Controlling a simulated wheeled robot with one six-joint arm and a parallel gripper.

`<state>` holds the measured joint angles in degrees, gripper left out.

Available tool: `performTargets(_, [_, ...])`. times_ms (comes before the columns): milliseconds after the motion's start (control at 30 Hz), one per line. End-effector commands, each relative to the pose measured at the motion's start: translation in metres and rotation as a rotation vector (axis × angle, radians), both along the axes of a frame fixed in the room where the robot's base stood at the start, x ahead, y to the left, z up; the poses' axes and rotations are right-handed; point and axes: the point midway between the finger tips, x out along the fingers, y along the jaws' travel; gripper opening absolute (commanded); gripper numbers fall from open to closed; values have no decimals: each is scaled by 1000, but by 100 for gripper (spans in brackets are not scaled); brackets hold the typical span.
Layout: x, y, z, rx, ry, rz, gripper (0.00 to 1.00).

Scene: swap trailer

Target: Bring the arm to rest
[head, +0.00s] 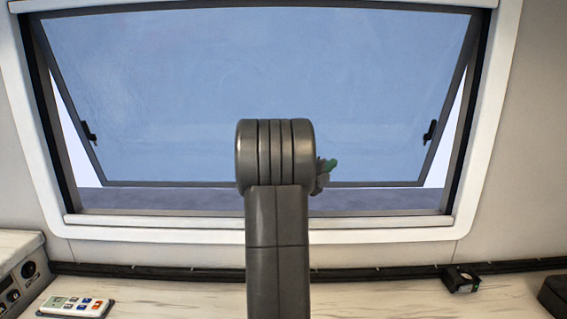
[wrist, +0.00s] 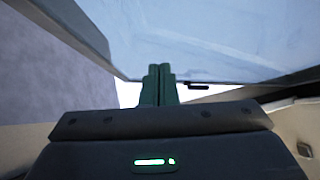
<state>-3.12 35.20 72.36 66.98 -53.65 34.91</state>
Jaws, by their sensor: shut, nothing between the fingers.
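My arm stands upright in the middle of the head view, in front of the window. My gripper (wrist: 158,85) shows in the wrist view with its two green fingers together and nothing between them. In the head view only a small green part of it shows at the right of my arm's upper joint; the rest is hidden behind the arm. In the wrist view the fingers point toward the tilted window pane (wrist: 200,40), and I cannot tell how far off it is.
The hinged window (head: 150,90) is tilted open in its white frame (head: 160,233). Below is a pale counter (head: 180,292). A remote control (head: 75,306) lies at left beside a socket panel (head: 29,270). A small black object (head: 460,279) sits at right. Much of the counter is clear.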

Motion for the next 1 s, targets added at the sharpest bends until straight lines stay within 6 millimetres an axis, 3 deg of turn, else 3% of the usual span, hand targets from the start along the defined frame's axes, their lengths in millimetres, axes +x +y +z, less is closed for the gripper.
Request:
performTargets(467, [-81, 0, 4, -1, 168, 0, 0])
performTargets(700, [-120, 1, -3, -1, 173, 1, 0])
performTargets(1000, [-164, 42, -3, -1, 172, 5, 0])
